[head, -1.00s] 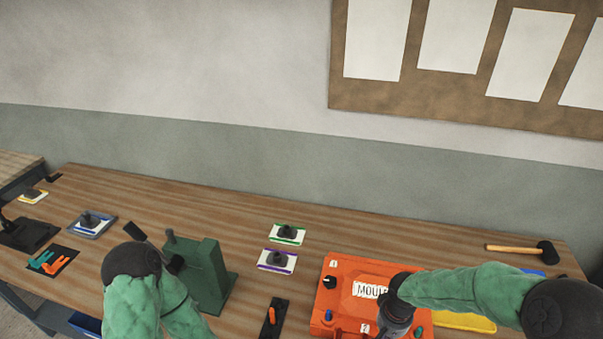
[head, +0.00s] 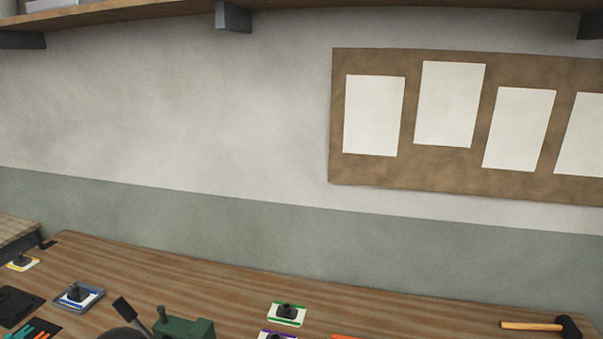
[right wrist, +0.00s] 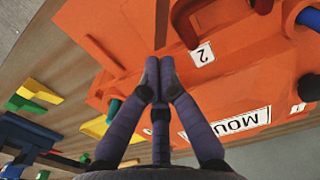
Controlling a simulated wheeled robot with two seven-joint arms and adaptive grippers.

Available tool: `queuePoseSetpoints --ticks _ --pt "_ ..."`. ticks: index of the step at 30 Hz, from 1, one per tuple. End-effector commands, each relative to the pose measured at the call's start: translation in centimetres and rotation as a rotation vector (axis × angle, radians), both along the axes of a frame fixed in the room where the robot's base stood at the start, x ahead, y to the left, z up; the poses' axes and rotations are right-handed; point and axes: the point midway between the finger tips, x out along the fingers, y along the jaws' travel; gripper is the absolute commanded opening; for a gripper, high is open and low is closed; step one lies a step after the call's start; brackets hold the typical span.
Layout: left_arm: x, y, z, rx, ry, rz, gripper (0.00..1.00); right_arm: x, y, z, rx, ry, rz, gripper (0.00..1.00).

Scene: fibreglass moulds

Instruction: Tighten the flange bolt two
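The orange mould (right wrist: 240,75) fills much of the right wrist view. A dark red curved part (right wrist: 185,20) stands by the "2" at the top edge. A dark knob (right wrist: 310,88) and a blue one (right wrist: 308,17) are at the right. My right gripper (right wrist: 157,78) has its fingertips together over the mould, beside the "2". I see nothing between them. I cannot tell which part is flange bolt two. In the head view only a sliver of the mould (head: 350,336) shows. My left gripper is out of view.
Yellow, green and blue items (right wrist: 40,95) lie left in the wrist view.

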Motion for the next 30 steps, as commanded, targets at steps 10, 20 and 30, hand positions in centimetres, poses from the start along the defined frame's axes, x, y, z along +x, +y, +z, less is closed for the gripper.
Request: queuePoseSetpoints --ticks 10,20,30 --pt "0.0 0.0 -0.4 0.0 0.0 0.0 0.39 0.2 0.2 0.6 -0.002 -0.023 -0.003 0.0" --pt "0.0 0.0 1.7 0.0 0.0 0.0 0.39 -0.1 0.3 3.2 -0.002 -0.014 -0.002 0.0" --pt "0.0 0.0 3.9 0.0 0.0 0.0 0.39 -0.3 0.3 6.2 -0.002 -0.009 -0.002 0.0"
